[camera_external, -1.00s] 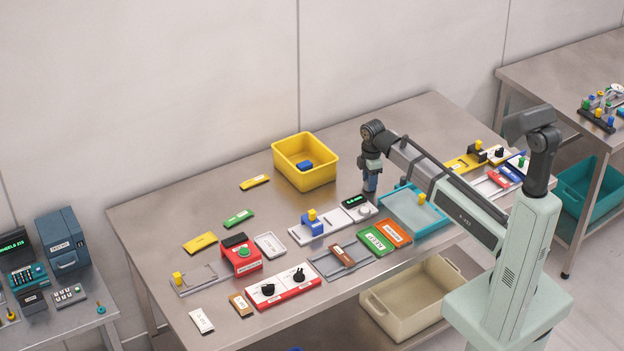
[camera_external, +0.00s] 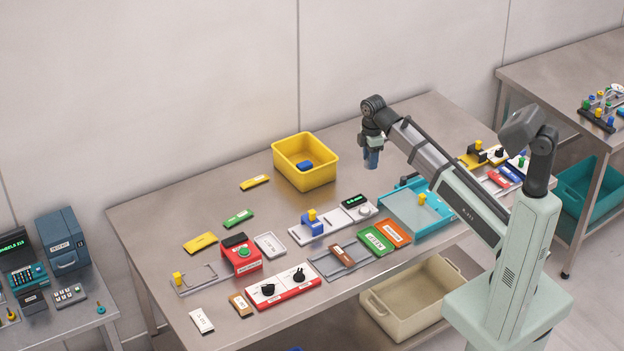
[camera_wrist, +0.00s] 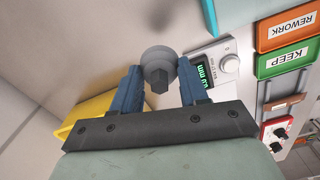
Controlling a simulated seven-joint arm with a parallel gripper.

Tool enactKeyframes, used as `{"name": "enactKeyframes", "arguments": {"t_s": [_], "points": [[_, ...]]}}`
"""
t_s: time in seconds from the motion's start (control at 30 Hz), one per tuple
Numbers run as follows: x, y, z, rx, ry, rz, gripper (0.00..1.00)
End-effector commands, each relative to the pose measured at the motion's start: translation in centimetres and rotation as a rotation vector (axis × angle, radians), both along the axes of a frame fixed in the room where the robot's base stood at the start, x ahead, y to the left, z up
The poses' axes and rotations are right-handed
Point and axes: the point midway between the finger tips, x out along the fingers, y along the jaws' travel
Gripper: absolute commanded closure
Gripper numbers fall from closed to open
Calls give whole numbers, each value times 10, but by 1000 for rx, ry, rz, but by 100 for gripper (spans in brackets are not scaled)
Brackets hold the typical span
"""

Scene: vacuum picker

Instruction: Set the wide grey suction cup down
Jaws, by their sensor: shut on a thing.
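My gripper (camera_external: 371,158) hangs above the back right part of the steel table, fingers pointing down. In the wrist view its two blue fingers (camera_wrist: 160,72) are shut on the grey suction cup (camera_wrist: 157,57), a round grey disc with a darker stub facing the camera. A soft dark shadow lies on the bare table beyond it, and the cup looks clear of the surface. In the outside view the cup is too small to make out between the fingers.
A yellow bin (camera_external: 305,163) with a blue block inside stands left of my gripper. A white device with a green display (camera_external: 355,201) and a teal tray (camera_external: 436,226) lie in front. KEEP (camera_external: 376,239) and REWORK (camera_external: 396,231) plates are nearer. Bare table lies behind.

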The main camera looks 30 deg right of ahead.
Motion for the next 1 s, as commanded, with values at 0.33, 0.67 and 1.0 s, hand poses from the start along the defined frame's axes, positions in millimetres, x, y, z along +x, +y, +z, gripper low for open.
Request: {"name": "enactKeyframes", "arguments": {"t_s": [0.33,0.67,1.0], "points": [[-18,78,-1,-1,1,124,85],[-50,174,-2,-2,5,281,85],[-94,268,-2,-3,8,440,85]]}}
